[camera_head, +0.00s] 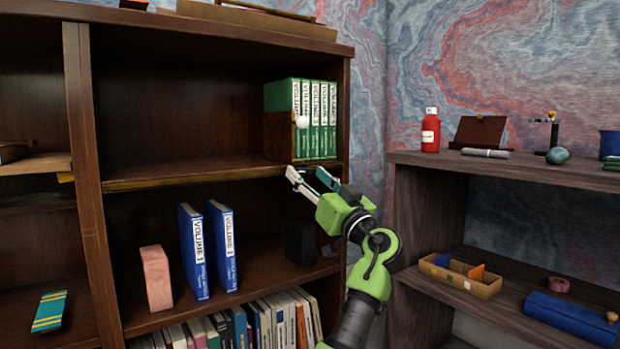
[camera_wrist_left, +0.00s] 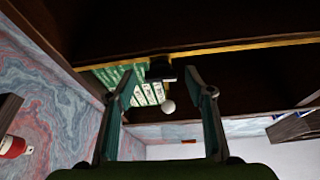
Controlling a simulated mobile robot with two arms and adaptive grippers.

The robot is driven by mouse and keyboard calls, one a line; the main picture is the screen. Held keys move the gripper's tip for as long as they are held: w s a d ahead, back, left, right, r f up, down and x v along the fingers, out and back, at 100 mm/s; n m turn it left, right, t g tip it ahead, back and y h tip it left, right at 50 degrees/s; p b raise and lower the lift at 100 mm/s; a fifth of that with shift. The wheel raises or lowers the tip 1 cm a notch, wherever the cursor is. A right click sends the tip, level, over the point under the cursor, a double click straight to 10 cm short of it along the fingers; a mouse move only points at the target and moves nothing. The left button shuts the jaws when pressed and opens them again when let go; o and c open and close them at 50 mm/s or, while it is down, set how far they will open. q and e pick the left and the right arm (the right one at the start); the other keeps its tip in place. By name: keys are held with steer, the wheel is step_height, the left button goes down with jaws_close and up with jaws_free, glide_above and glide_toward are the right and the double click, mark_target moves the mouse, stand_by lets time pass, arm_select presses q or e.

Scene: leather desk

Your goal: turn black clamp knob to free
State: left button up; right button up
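My left gripper (camera_head: 307,182) is just below the front edge of the middle shelf, under the green volumes. Its fingers are spread and empty; they also show apart in the left wrist view (camera_wrist_left: 165,92). A small dark block (camera_wrist_left: 160,70) shows between and beyond the fingertips, at the shelf edge; I cannot tell whether it is the black clamp knob. No clearly recognisable black clamp knob shows. My right gripper is not in view.
Green volumes (camera_head: 318,120) stand upright on the middle shelf (camera_head: 190,176). Below are two blue volumes (camera_head: 222,245), a pink block (camera_head: 156,278) and a dark box (camera_head: 300,243). A right-hand shelf holds a red bottle (camera_head: 430,131) and a small stand (camera_head: 550,130).

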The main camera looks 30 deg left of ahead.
arm_select(q)
steer(key=v, duration=1.2)
